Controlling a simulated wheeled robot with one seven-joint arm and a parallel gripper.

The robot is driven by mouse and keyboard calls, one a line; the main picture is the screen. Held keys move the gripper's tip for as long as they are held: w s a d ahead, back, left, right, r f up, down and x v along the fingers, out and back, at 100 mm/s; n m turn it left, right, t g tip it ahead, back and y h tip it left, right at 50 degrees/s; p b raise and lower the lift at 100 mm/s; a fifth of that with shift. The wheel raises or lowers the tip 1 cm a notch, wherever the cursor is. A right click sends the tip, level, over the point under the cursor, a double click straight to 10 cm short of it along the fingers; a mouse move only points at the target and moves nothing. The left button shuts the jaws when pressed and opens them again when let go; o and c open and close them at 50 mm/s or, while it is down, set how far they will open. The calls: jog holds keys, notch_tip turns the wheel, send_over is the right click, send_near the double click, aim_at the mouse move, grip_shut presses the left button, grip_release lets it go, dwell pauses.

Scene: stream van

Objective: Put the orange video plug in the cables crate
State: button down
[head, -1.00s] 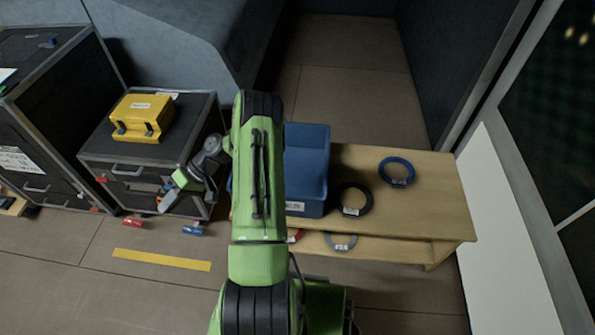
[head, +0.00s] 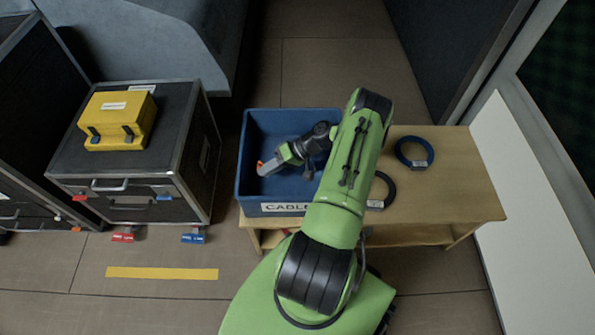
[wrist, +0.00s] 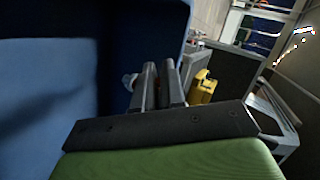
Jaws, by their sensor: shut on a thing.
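The cables crate (head: 279,208) is a blue open bin with a white label, standing on the left end of a wooden table. My gripper (head: 264,167) is over the crate, within its outline in the head view. A small orange piece, the video plug (head: 261,168), shows at my fingertips. In the wrist view my gripper (wrist: 158,80) has its fingers close together, with a pale piece at their tips; the plug is mostly hidden there. The crate's blue wall (wrist: 45,90) fills the left of the wrist view. I cannot tell how high the plug is above the crate floor.
Dark and blue cable coils (head: 414,152) lie on the wooden table (head: 455,180) right of the crate. A yellow case (head: 121,119) sits on a black flight case (head: 180,130) at left. Red (head: 123,236) and blue (head: 194,236) tagged plugs are low in front of it.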

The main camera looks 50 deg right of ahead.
notch_tip(320, 180, down, 9)
jog(key=b, duration=0.3)
jog(key=shift+a, duration=0.15)
jog(key=c, duration=1.2)
grip_release()
